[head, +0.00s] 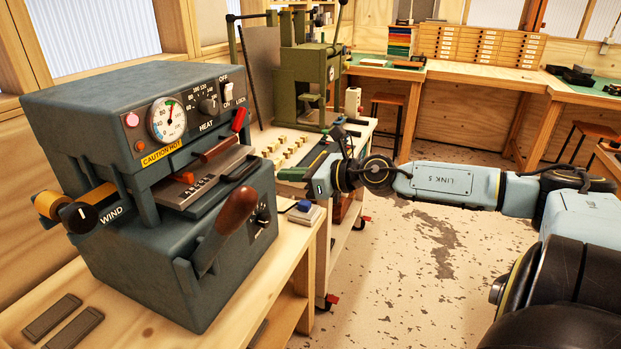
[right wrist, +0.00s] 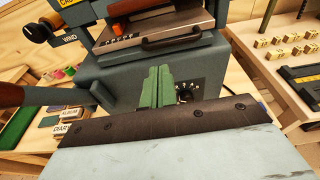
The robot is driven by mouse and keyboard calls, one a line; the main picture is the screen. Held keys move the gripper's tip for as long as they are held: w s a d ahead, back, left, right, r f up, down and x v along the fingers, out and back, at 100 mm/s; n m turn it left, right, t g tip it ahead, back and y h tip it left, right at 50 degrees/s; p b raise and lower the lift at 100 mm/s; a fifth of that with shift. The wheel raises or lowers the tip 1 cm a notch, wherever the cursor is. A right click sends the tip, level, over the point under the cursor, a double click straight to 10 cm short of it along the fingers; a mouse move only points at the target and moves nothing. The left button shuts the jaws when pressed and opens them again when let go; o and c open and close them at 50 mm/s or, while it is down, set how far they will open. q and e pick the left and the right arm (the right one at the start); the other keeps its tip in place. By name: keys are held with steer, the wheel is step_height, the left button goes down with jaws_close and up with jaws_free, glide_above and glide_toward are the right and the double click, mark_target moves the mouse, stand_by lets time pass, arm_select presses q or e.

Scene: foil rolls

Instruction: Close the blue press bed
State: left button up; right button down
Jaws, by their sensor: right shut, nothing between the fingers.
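The blue-grey press (head: 140,85) stands on a wooden bench at the left, with a gauge and heat panel on its front. Its bed (head: 190,192), a metal plate carrying a row of type, sticks out of the slot under the head and has a dark handle (head: 238,169) at its front. The bed and handle (right wrist: 180,39) also show at the top of the right wrist view. My right gripper (head: 313,164) is in front of the press, to the right of the bed and apart from the handle. Its green fingers (right wrist: 157,86) are together and empty. My left gripper is not in view.
A brown-gripped lever (head: 235,212) juts from the press front, near a small dial. A wind knob (head: 82,214) is on its left side. A cart with small letter blocks (head: 292,150) and a green press (head: 306,75) stand behind. The floor at right is open.

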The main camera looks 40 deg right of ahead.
steer(key=p+v, duration=0.1)
steer(key=v, duration=0.3)
steer(key=shift+s+d+r, duration=0.1)
steer(key=shift+s+d, duration=0.05)
steer(key=shift+s, duration=0.1)
